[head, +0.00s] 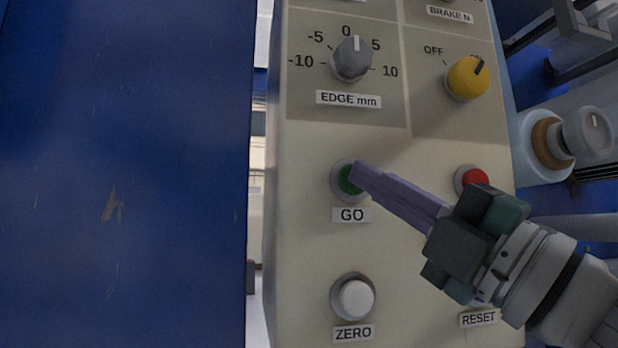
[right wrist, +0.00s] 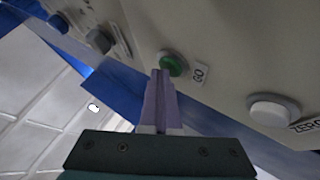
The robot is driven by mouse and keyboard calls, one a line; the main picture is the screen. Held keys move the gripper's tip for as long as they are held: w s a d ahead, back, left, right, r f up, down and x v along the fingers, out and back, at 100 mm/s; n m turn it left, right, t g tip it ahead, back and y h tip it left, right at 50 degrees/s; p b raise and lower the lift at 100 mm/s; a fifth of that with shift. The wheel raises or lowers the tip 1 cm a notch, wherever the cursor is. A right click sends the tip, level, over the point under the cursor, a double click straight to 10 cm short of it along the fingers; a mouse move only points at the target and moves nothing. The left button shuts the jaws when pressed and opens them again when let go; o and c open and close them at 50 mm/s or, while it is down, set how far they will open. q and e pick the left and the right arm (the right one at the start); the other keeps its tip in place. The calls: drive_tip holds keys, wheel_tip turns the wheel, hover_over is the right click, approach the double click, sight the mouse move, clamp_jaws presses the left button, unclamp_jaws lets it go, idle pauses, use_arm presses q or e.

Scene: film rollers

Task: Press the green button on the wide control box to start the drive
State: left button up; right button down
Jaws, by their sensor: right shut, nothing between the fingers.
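The wide control box (head: 300,240) is a cream panel with labelled knobs and buttons. Its green button (head: 347,179), labelled GO, sits in a grey ring at the middle left of the panel. My right gripper (head: 358,174) is shut and empty, its purple fingers reaching in from the right. The fingertips overlap the right part of the green button in the head view. In the right wrist view the green button (right wrist: 174,65) shows just beyond the fingertips (right wrist: 160,74). I cannot tell whether they touch it. My left gripper is not in view.
A red button (head: 474,178) lies right of the green one, close to my right gripper. The white ZERO button (head: 355,297) is below. The grey EDGE knob (head: 352,62) and yellow knob (head: 467,78) are above. A blue panel (head: 120,170) fills the left.

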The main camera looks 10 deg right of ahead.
drive_tip(key=shift+s, duration=0.1)
drive_tip(key=shift+s+p, duration=0.3)
drive_tip(key=shift+s, duration=0.55)
drive_tip(key=s+p, duration=0.1)
drive_tip(key=s, duration=0.3)
drive_tip(key=shift+s+d, duration=0.15)
drive_tip(key=shift+s, duration=0.25)
idle(0.6)
